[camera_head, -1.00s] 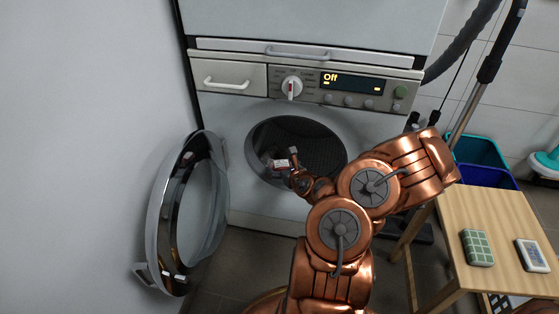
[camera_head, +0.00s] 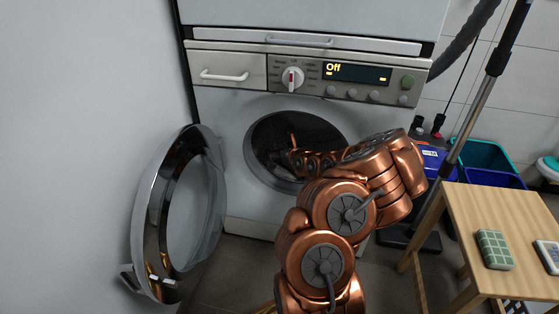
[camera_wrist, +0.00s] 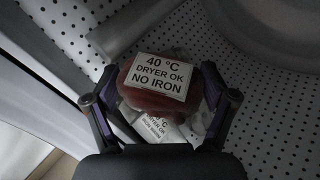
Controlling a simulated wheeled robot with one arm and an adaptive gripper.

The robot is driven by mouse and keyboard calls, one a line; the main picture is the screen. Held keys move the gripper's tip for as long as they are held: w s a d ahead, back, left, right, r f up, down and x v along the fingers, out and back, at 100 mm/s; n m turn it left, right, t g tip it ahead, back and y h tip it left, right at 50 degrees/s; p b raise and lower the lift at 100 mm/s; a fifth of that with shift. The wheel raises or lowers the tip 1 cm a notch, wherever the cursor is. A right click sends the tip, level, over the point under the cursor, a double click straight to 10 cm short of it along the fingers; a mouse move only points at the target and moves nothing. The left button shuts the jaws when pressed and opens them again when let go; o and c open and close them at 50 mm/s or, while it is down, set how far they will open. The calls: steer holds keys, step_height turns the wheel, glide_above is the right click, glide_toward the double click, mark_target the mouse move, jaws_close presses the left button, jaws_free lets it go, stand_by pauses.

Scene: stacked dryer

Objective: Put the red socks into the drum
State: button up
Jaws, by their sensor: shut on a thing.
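The red socks (camera_wrist: 145,98) are a dull red bundle with a white label reading "40 °C DRYER OK NO IRON". My gripper (camera_wrist: 160,84) has a finger on each side of the bundle and is shut on it. The wrist view shows them inside the perforated drum (camera_wrist: 268,97). In the head view the drum (camera_head: 322,138) is the dark round opening, and my gripper (camera_head: 283,160) is at its left part. My wrist partly hides the opening, and the socks cannot be made out there.
Another pale item (camera_wrist: 158,128) with a "DRYER OK" label lies beneath the socks. The round door (camera_head: 150,225) stands open at left. The display reads "Off". A wooden table (camera_head: 470,215) with small boxes stands at right; bins (camera_head: 485,160) are behind it.

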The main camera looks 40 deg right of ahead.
steer(key=shift+w+d, duration=0.25)
steer(key=shift+w, duration=0.1)
step_height(320, 180, down, 4)
steer(key=b, duration=0.2)
steer(key=shift+s+r+b, duration=0.1)
steer(key=shift+r+b, duration=0.15)
steer(key=shift+b, duration=0.15)
steer(key=shift+f+p, duration=0.25)
steer(key=shift+p, duration=0.25)
steer(key=o, duration=1)
steer(key=shift+b, duration=0.3)
